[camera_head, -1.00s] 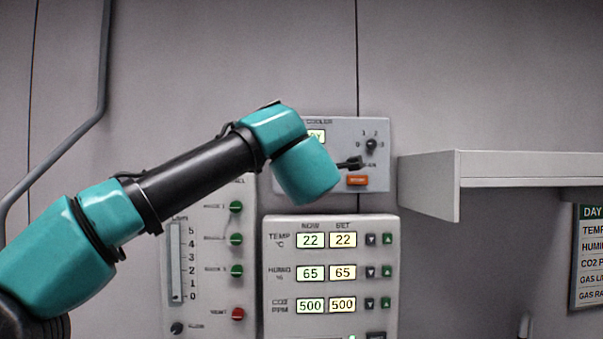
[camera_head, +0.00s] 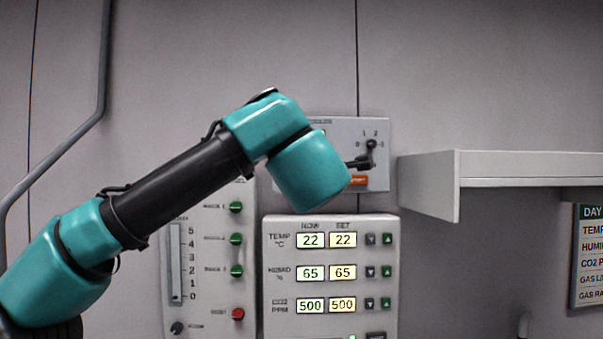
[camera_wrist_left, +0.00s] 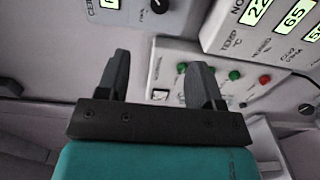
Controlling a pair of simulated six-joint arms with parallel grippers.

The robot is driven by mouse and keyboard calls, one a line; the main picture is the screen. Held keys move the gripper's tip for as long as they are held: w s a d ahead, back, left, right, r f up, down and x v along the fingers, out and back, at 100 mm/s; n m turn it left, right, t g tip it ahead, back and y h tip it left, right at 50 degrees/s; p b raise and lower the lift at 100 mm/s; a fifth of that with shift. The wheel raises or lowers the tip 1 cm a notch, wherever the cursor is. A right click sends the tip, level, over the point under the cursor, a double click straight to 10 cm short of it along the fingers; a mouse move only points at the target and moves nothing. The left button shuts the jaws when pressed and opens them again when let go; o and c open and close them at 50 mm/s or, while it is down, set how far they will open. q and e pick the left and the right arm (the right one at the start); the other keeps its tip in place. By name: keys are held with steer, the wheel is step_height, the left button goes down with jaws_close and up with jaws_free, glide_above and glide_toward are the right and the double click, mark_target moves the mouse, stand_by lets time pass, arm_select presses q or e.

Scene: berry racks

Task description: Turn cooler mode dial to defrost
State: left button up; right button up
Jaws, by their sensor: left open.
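The cooler panel (camera_head: 382,180) is on the back wall, its left part hidden behind my left arm. A small black dial (camera_head: 371,144) with numbers around it shows at its upper right. My left gripper (camera_head: 362,163) is in front of the panel, just below that dial. In the wrist view, the open, empty left gripper (camera_wrist_left: 157,60) has its fingers apart. A black dial (camera_wrist_left: 158,5) is at the top edge beyond them, beside a lit green display (camera_wrist_left: 109,4); I cannot tell which dial it is.
An orange button (camera_head: 358,181) is partly hidden below the gripper. The temperature panel (camera_head: 330,258) lies beneath the cooler panel, and a panel with green and red knobs (camera_head: 205,300) is to its left. A grey shelf (camera_head: 530,168) juts out at right.

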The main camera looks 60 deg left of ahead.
arm_select(q)
steer(key=shift+s+d, duration=0.2)
steer(key=shift+d, duration=0.15)
stand_by(0.4)
